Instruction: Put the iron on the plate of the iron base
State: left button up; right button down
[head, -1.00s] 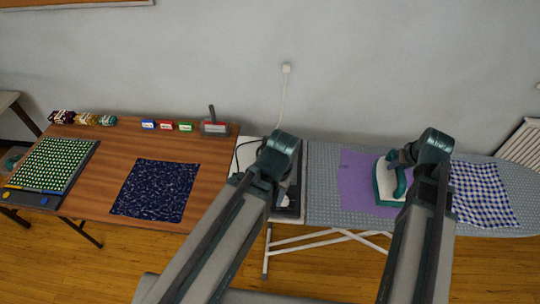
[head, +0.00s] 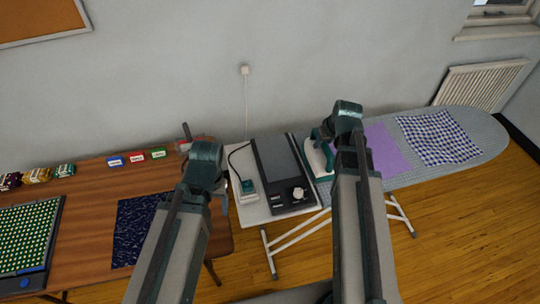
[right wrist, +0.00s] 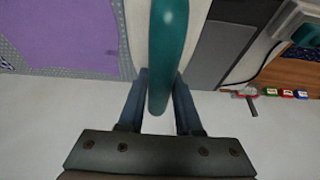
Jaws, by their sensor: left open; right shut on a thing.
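The iron (head: 316,160) has a white body, a teal handle and a teal edge. My right gripper (head: 326,131) is shut on its handle. In the right wrist view the teal handle (right wrist: 168,50) runs between the two fingers (right wrist: 158,105). The iron is just right of the iron base (head: 252,201), which has a long dark plate (head: 279,162) and a round knob (head: 298,193). The plate looks empty. I cannot tell how high the iron is above the board. My left gripper (head: 218,190) is open left of the base, its fingers mostly hidden by my arm.
The ironing board (head: 490,135) holds a purple cloth (head: 385,150) and a blue checked cloth (head: 440,138). A cord (head: 246,110) runs from a wall socket behind the base. The wooden table (head: 90,200) at left carries a navy cloth (head: 133,225) and small boxes (head: 137,158).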

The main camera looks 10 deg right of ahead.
jog(key=w+a+f+b, duration=0.1)
jog(key=w+a, duration=0.7)
jog(key=a, duration=0.3)
jog(key=shift+w+a+f, duration=0.15)
jog(key=shift+w+a, duration=0.1)
jog(key=shift+a, duration=0.15)
jog(key=f+b, duration=0.2)
jog(key=a+f+b, duration=0.1)
jog(key=b, duration=0.1)
jog(key=shift+w+f, duration=0.35)
jog(key=c, duration=0.6)
grip_release()
jog(key=shift+f, duration=0.1)
